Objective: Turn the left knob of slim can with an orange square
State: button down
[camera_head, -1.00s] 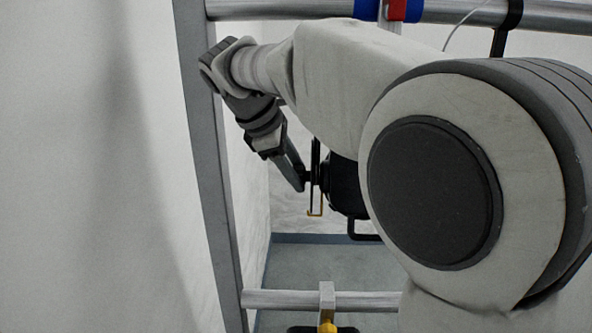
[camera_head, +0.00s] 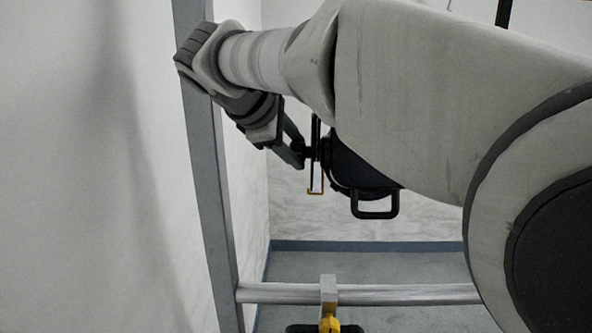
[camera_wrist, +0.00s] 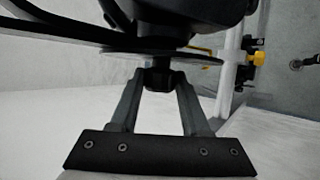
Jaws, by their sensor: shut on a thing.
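A black can (camera_head: 350,172) hangs partly behind my arm in the head view, with a loop-shaped black handle below it. Its dark body also shows at the top of the wrist view (camera_wrist: 170,18). A small dark knob (camera_wrist: 158,78) on the can's side sits between the fingertips of my gripper (camera_wrist: 160,88), which is shut on it. In the head view my gripper (camera_head: 300,155) reaches the can's left side, where a thin upright bracket stands. An orange square outline is not seen; a thin yellow-orange frame (camera_head: 316,192) shows below the bracket. Most of the can is hidden.
A grey upright post (camera_head: 205,180) stands left of my wrist, close to it. A horizontal metal pipe (camera_head: 400,294) crosses below, with a clamp (camera_head: 328,290) and a yellow part (camera_head: 329,324) under it. White walls lie behind.

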jog(key=t+b, duration=0.1)
jog(key=b, duration=0.1)
jog(key=f+t+b, duration=0.1)
jog(key=b, duration=0.2)
jog(key=t+b, duration=0.1)
jog(key=b, duration=0.1)
jog(key=shift+s+f+m+h+b, duration=0.2)
jog(key=shift+f+m+h+b, duration=0.1)
jog(key=shift+m, duration=0.1)
jog(key=t+b, duration=0.2)
jog(key=b, duration=0.3)
jog(key=m+t+h+b, duration=0.1)
jog(key=b, duration=0.3)
jog(key=shift+s+f+t+b, duration=0.1)
jog(key=shift+f+t+b, duration=0.1)
jog(key=shift+t+b, duration=0.2)
jog(key=m+t+b, duration=0.1)
jog(key=t+b, duration=0.1)
jog(key=b, duration=0.3)
jog(key=shift+h, duration=0.3)
jog(key=shift+h+b, duration=0.3)
jog(key=shift+b, duration=0.5)
jog(key=shift+r+m+t+b, duration=0.3)
jog(key=shift+t+b, duration=0.2)
jog(key=shift+b, duration=0.15)
jog(key=shift+c, duration=1.9)
grip_release()
jog(key=shift+s+a+f, duration=0.1)
jog(key=shift+s, duration=0.05)
